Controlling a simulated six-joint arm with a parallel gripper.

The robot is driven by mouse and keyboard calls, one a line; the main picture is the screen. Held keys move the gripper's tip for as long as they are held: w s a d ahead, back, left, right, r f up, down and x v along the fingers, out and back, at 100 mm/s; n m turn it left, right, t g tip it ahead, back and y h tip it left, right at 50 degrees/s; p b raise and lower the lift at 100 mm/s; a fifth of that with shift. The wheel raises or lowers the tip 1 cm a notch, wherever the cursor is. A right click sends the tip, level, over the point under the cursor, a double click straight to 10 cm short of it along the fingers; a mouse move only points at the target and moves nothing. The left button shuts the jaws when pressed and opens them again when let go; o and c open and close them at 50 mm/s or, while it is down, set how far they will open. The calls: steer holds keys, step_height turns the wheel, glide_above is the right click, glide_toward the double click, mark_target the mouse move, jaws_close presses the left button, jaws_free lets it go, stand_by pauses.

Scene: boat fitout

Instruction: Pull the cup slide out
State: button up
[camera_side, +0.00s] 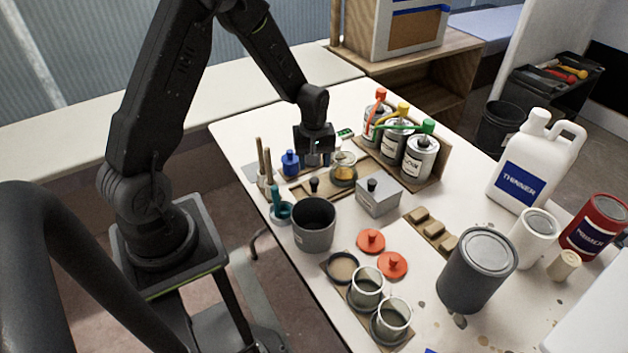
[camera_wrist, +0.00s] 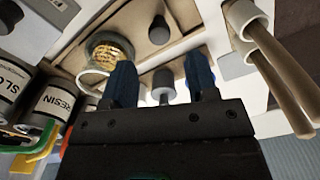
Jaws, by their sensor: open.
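A glass cup with amber contents (camera_side: 343,169) stands at a wooden board by the far end of the bench; it also shows in the wrist view (camera_wrist: 108,50). A dark round knob (camera_side: 314,186) stands on the wood nearer the side camera, and shows in the wrist view (camera_wrist: 158,29). My gripper (camera_side: 318,157) hangs low just behind the cup, pointing down. In the wrist view its two blue fingers (camera_wrist: 161,82) are apart, with a grey knob (camera_wrist: 163,88) between them and gaps on both sides. The side view hides this grey knob. I cannot tell which part is the slide.
Labelled cans with coloured spouts (camera_side: 397,136) stand close on the right. Brushes in a holder (camera_side: 265,178) and a blue item (camera_side: 290,162) stand left. A grey box (camera_side: 378,196) and dark pot (camera_side: 314,224) are nearer the side camera.

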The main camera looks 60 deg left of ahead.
mark_target(314, 179)
step_height(314, 179, down, 7)
steer(key=shift+f, duration=0.15)
steer(key=shift+c, duration=0.3)
jaws_close()
stand_by(0.3)
